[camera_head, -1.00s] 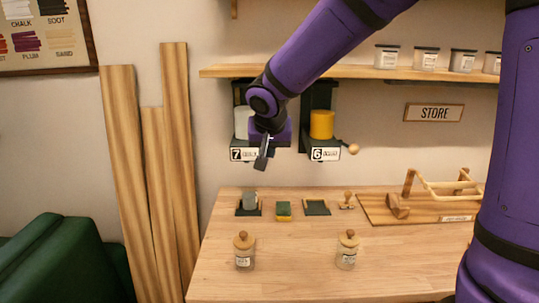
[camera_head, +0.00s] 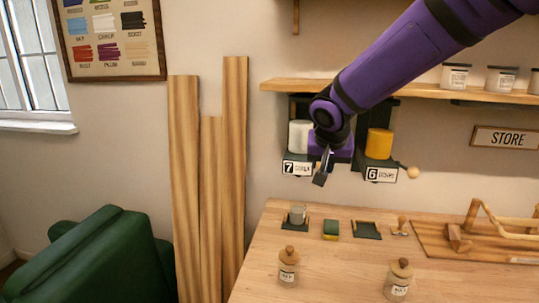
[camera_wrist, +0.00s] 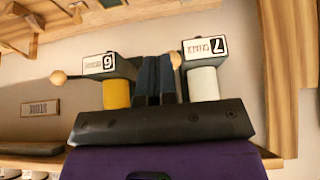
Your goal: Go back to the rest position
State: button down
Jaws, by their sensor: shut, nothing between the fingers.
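My gripper (camera_head: 322,178) hangs from my purple arm in front of the wall, between the holders labelled 7 and 6, above the back left of the wooden table (camera_head: 262,262). In the wrist view its two dark fingers (camera_wrist: 157,78) lie close together with nothing between them. Holder 7 (camera_head: 297,168) bears a white cylinder (camera_head: 299,136). Holder 6 (camera_head: 381,174) bears a yellow cylinder (camera_head: 380,143). Both also show upside down in the wrist view, on either side of the fingers.
On the table stand two lidded jars (camera_head: 288,266) (camera_head: 398,280), a grey cup-like piece on a dark pad (camera_head: 297,214), a green-and-yellow block (camera_head: 331,230), an empty dark pad (camera_head: 367,231) and a wooden stamp (camera_head: 401,226). A wooden rack (camera_head: 470,238) is at right. A shelf (camera_head: 420,91) crosses above.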

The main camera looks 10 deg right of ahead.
jog(key=s+d+r+n, duration=0.1)
jog(key=s+d+r, duration=0.25)
jog(key=s, duration=0.35)
jog(key=s+d+r, duration=0.3)
jog(key=s+d, duration=0.1)
jog(key=s, duration=0.3)
jog(key=s+d+n+y, duration=0.1)
jog(key=s+n, duration=0.1)
jog(key=s, duration=1.2)
jog(key=shift+d+n+g+y, duration=0.3)
jog(key=shift+d+y, duration=0.05)
jog(key=shift+y, duration=0.05)
